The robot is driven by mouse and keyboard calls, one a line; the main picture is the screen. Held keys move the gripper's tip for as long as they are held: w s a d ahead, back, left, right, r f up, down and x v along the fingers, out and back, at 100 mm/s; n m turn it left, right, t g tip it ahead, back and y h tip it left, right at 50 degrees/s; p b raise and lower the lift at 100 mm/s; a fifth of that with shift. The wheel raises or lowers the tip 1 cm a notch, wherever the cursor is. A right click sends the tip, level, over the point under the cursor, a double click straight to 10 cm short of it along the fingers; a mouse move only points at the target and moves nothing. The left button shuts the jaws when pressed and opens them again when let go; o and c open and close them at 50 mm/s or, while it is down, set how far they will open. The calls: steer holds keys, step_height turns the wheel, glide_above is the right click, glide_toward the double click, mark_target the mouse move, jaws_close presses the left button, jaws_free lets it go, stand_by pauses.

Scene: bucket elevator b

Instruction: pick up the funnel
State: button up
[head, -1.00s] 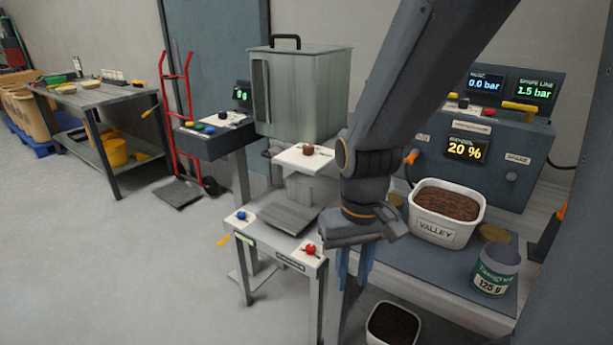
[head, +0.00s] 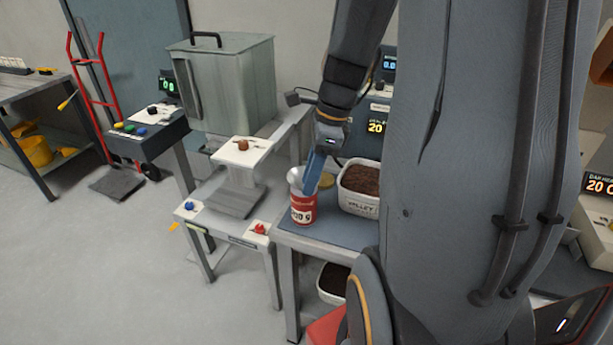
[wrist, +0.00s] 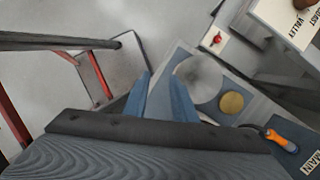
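In the wrist view a pale grey round thing (wrist: 198,78) lies beside the right finger; it may be the funnel, but I cannot tell it from a can's open mouth. In the head view a red can (head: 303,208) with a weight label stands at the bench's left corner, its top pale grey (head: 297,177). My gripper (head: 312,168) points down at that top, overlapping its right side; I cannot tell whether they touch. In the wrist view my gripper (wrist: 160,88) has its two blue fingers apart, with nothing seen between them.
A white bin of dark grounds (head: 357,205) stands right of the can, close to my gripper. A brass disc (wrist: 231,103) and an orange-handled tool (wrist: 282,141) are near. The metal hopper (head: 225,85) stands behind left. My arm hides the bench's right part.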

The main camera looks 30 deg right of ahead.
steer(key=w+d+r+m+t+y, duration=0.25)
steer(key=d+m, duration=0.75)
steer(key=m, duration=0.8)
steer(key=p+x, duration=0.2)
steer(key=x, duration=0.5)
steer(key=shift+s+a+f, duration=0.15)
steer(key=shift+s+a, duration=0.05)
steer(key=shift+s, duration=0.1)
steer(key=shift+y, duration=0.25)
jaws_close()
